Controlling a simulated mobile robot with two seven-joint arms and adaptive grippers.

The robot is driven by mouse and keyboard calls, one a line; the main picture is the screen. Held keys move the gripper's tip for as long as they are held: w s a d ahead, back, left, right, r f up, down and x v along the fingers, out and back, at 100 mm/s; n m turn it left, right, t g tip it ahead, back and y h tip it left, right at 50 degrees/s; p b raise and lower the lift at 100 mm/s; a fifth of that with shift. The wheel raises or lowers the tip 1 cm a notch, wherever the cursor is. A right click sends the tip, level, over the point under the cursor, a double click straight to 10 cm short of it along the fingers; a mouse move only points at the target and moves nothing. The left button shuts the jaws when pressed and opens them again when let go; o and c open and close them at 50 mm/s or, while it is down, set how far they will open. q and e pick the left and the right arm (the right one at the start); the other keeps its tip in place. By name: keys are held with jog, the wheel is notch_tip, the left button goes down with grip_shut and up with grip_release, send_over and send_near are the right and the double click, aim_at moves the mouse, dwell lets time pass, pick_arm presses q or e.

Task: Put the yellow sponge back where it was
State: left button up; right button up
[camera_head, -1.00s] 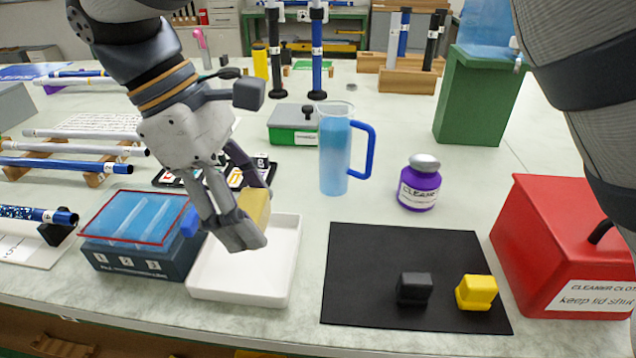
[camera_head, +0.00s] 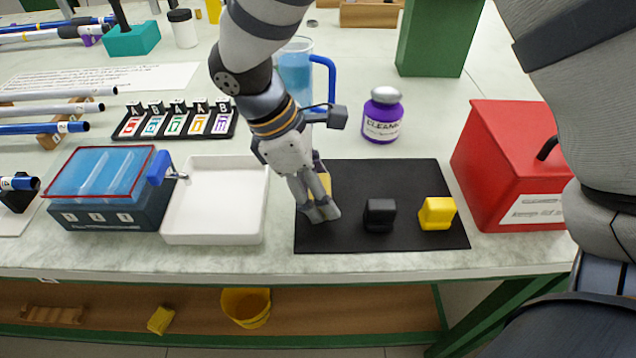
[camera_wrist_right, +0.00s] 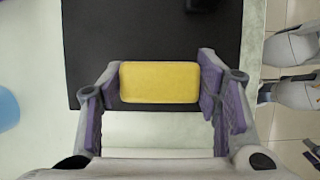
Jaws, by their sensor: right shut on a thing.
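My right gripper (camera_head: 318,210) is shut on a yellow sponge (camera_head: 322,186) over the left end of the black mat (camera_head: 400,180). In the right wrist view, the sponge (camera_wrist_right: 160,82) sits between the purple-padded fingers (camera_wrist_right: 158,95), with the mat (camera_wrist_right: 110,30) behind it. In the head view the fingers partly hide the sponge, and I cannot tell whether it touches the mat. A black block (camera_head: 380,215) and a yellow block (camera_head: 437,213) stand on the mat to the right. My left gripper is not in view.
A white tray (camera_head: 215,237) stands left of the mat, beside a blue-lidded box (camera_head: 110,205). A red box (camera_head: 510,165) stands right. A purple jar (camera_head: 382,118) and a blue-handled jug (camera_head: 296,70) stand behind. A yellow bucket (camera_head: 246,308) is on the lower shelf.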

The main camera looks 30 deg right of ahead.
jog(key=o, duration=1.1)
jog(key=shift+o, duration=0.2)
jog(key=v, duration=1.2)
